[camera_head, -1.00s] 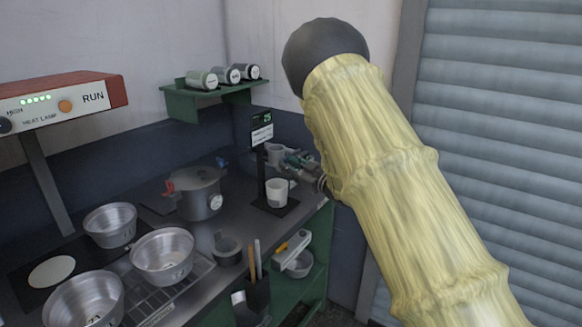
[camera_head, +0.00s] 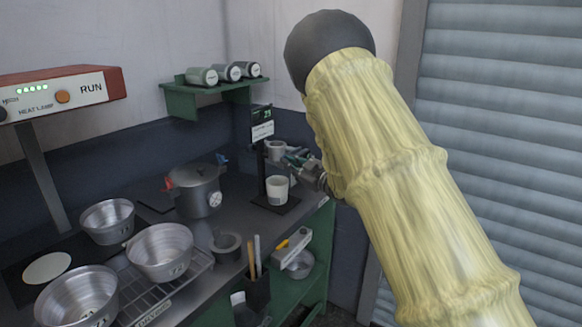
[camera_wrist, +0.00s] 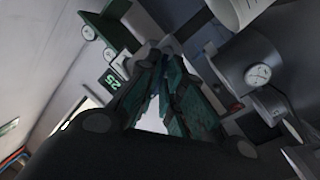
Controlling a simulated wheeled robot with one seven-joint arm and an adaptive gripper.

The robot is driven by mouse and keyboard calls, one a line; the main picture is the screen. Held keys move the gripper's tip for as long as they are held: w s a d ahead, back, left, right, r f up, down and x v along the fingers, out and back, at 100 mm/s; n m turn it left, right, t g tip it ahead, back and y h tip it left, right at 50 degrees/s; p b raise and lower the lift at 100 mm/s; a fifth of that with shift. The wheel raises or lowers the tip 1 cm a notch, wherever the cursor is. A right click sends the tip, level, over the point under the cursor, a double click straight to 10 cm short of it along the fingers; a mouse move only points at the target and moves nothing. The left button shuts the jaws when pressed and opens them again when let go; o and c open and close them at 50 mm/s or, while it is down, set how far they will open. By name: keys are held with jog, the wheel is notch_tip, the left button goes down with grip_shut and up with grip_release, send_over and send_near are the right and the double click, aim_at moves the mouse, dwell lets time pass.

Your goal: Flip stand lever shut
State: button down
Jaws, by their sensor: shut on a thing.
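The black stand (camera_head: 262,170) is upright at the right end of the counter, with a small lit display (camera_head: 262,113) at its top. A grey cup-like holder (camera_head: 275,148) sits on its column, and a white cup (camera_head: 277,190) stands on its base. My gripper (camera_head: 292,158) reaches in from the right at the holder's height, shut on the stand lever. In the wrist view the green fingers of my gripper (camera_wrist: 163,88) close in toward their tips by the stand. The lever is mostly hidden by the fingers, so its angle cannot be told.
A lidded grey pot (camera_head: 194,190) with a gauge stands left of the stand. Metal pans (camera_head: 160,252) and a wire rack fill the front left. A green shelf (camera_head: 212,88) with several canisters hangs above. A shutter (camera_head: 500,130) is at right.

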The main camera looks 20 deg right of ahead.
jog(key=c, duration=1.6)
grip_release()
jog(key=shift+o, duration=0.2)
jog(key=shift+d, duration=0.1)
jog(key=v, duration=1.2)
